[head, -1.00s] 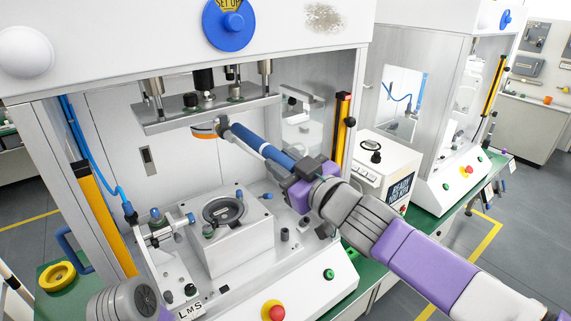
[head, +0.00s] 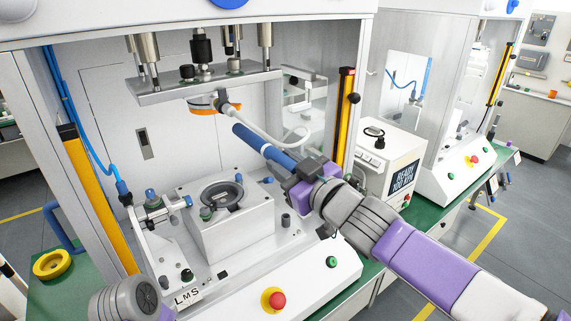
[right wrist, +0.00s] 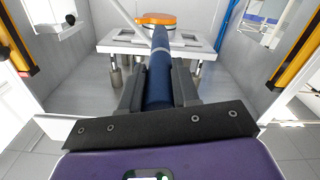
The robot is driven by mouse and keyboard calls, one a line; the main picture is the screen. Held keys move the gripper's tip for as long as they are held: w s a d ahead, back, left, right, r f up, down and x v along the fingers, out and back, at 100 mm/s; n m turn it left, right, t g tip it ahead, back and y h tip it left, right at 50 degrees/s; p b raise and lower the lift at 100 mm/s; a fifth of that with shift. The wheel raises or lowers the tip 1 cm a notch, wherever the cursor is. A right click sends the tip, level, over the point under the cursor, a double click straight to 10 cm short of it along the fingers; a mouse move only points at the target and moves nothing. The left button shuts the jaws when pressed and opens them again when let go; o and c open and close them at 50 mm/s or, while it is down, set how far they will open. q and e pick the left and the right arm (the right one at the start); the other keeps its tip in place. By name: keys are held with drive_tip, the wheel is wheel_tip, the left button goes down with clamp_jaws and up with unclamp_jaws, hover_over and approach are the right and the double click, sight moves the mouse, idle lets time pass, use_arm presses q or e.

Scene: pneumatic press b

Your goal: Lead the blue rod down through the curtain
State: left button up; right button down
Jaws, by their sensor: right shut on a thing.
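My right gripper (head: 302,172) is shut on the blue rod (head: 262,144), which has a white band. The rod points up and left into the press opening, its free end below the upper plate (head: 205,86) and above the lower block (head: 232,232). In the right wrist view the rod (right wrist: 158,80) lies between the two dark fingers (right wrist: 158,90). The light curtain shows as two yellow-and-black bars, left (head: 98,205) and right (head: 342,120), at the sides of the opening. The rod lies between them in the picture. My left gripper is out of view.
An orange disc (head: 202,110) hangs under the upper plate. A round nest (head: 222,196) sits on the lower block. A red button (head: 277,300) is in front, and a white box (head: 385,160) stands right.

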drive_tip(key=shift+f+b, duration=9.75)
drive_tip(key=shift+f, duration=3.85)
drive_tip(key=p+v, duration=0.4)
drive_tip(key=v, duration=1)
